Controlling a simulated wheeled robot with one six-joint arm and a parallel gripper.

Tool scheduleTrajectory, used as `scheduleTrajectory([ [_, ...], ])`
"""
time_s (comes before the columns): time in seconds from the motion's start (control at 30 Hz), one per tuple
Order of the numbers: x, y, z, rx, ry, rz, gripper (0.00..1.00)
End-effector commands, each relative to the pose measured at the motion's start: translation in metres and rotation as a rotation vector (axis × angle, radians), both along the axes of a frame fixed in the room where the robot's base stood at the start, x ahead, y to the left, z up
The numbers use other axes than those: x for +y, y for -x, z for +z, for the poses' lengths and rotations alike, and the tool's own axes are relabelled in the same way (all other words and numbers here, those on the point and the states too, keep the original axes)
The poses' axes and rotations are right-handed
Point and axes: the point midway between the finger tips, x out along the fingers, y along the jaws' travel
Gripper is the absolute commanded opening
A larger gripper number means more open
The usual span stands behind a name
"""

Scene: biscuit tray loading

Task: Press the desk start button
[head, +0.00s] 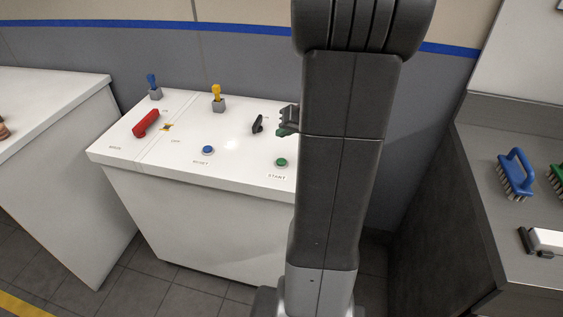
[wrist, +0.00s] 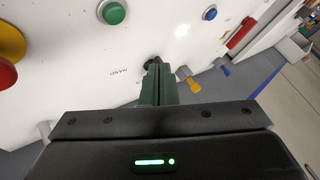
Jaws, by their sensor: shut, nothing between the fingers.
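The green start button (head: 281,162) sits near the front right of the white desk top (head: 185,160), with START printed below it. It also shows at the top of the wrist view (wrist: 114,13), uncovered. My gripper (wrist: 155,66) is shut and empty, its green fingers together. In the wrist view its tips are below and right of the green button, apart from it, and overlap a black switch; I cannot tell if they touch it. In the head view my gripper (head: 287,127) shows only partly beside my dark column, behind the button.
A blue reset button (head: 208,150), black switch (head: 257,125), red handle (head: 146,123), and yellow (head: 217,92) and blue (head: 152,81) levers are on the desk. A yellow-and-red round control (wrist: 10,42) shows at the wrist view's left. Brushes (head: 515,172) lie on the right counter.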

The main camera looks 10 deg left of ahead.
Motion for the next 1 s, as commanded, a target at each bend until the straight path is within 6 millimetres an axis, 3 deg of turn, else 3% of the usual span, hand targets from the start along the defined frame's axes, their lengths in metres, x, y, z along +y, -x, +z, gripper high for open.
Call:
scheduleTrajectory([
  [0.43, 0.000, 0.000, -0.064, -0.001, 0.000, 0.000, 0.00],
  [1.0, 0.000, 0.000, -0.071, 0.000, 0.000, 0.000, 0.00],
])
